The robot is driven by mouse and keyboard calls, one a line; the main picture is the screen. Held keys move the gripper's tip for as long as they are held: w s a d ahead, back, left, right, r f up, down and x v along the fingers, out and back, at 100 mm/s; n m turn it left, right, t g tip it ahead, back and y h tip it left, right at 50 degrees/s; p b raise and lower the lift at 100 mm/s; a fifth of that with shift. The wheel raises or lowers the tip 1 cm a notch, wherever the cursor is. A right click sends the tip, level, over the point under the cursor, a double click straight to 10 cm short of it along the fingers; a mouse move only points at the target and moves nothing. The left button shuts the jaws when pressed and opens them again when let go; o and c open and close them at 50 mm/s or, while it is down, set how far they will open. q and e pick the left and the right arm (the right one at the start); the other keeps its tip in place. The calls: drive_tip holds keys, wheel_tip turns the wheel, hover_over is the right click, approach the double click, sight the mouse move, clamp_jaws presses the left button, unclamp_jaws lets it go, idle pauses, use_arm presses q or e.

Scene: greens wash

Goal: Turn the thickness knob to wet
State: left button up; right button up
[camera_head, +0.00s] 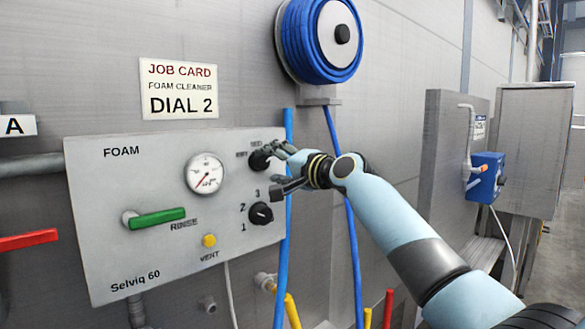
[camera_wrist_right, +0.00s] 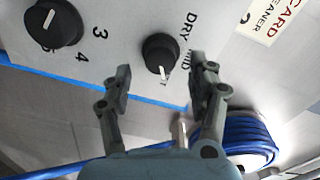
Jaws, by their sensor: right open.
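The thickness knob is a round black knob (camera_head: 260,159) at the upper right of the FOAM panel (camera_head: 110,190), with DRY and a middle mark beside it. In the right wrist view the knob (camera_wrist_right: 159,52) shows a white pointer line at its lower edge, on the side away from the DRY mark. Any mark on that side is not readable. My right gripper (camera_head: 279,168) is at the knob; in the wrist view its open fingers (camera_wrist_right: 160,72) stand to either side, apart from the knob in the picture. My left gripper is out of view.
A numbered black dial (camera_head: 261,213) sits below the knob. The panel also has a gauge (camera_head: 206,174), a green RINSE lever (camera_head: 157,218) and a yellow VENT button (camera_head: 209,240). Blue pipe (camera_head: 284,250) runs by its right edge; a hose reel (camera_head: 318,38) hangs above.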

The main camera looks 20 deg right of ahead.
drive_tip(key=v, duration=0.8)
drive_tip(key=shift+s, duration=0.4)
drive_tip(key=shift+d+f, duration=0.15)
drive_tip(key=s+d+f+g+h+b, duration=0.1)
drive_tip(key=s+f+g+b, duration=0.4)
drive_tip(key=f, duration=1.4)
drive_tip(key=s+d+f+h+b, duration=0.15)
drive_tip(key=s+f+b, duration=0.4)
drive_tip(key=f, duration=1.35)
drive_tip(key=s+f+g+h+b, duration=0.25)
drive_tip(key=s+f, duration=0.45)
drive_tip(key=f, duration=1.2)
drive_tip(key=s+d+f+n+g+b, duration=0.15)
drive_tip(key=s+f+g+b, duration=0.3)
drive_tip(key=s+f, duration=1.55)
drive_tip(key=s+f+n+g+b, duration=0.1)
drive_tip(key=s+f+n, duration=0.3)
drive_tip(key=s, duration=0.8)
drive_tip(key=s+f+n+g+h+b, duration=0.1)
drive_tip(key=s+f+n, duration=0.4)
drive_tip(key=s, duration=0.7)
drive_tip(key=shift+d+f+g+h, duration=0.3)
drive_tip(key=shift+d+f+g, duration=0.05)
drive_tip(key=shift+f+g, duration=0.55)
